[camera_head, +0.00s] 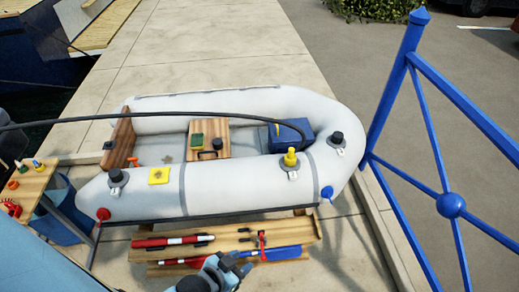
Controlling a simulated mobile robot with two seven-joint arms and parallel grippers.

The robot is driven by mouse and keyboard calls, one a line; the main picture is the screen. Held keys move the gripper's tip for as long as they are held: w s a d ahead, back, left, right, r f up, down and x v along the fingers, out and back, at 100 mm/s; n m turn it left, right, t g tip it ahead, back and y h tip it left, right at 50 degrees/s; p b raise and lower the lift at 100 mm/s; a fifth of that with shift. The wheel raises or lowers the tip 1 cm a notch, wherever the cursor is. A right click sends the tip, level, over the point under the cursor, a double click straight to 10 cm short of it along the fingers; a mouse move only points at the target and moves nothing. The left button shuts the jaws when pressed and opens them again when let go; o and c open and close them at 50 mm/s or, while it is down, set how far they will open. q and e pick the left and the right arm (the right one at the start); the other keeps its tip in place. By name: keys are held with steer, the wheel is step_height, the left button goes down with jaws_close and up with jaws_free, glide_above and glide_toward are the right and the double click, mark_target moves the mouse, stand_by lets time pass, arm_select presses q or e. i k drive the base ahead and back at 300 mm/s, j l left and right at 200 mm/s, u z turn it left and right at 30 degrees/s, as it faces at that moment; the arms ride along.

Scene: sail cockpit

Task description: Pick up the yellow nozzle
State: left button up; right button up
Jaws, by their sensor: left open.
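A yellow nozzle-shaped piece (290,157) stands upright on the near side tube of the grey inflatable boat, toward its right end. It appears to sit on a pale fitting. My left gripper (240,263) is at the bottom middle, over the low wooden bench in front of the boat. It is open, with nothing visibly held between its fingers. It is below and to the left of the yellow piece in the picture, clearly apart from it. My right gripper is not in view.
The grey boat (238,102) fills the middle. A black hose (190,115) arches over it to a blue box (291,135). The wooden bench (220,232) holds a red-and-black tool (172,241) and a blue-and-red item (275,253). A blue railing (396,85) stands right; a small table (38,185) left.

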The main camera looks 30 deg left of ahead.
mark_target(290, 158)
steer(key=i+l+u, duration=0.15)
steer(key=u, duration=0.3)
steer(key=i+l+u, duration=0.15)
steer(key=l+u, duration=0.25)
steer(key=i+l+u, duration=0.1)
steer(key=u, duration=0.35)
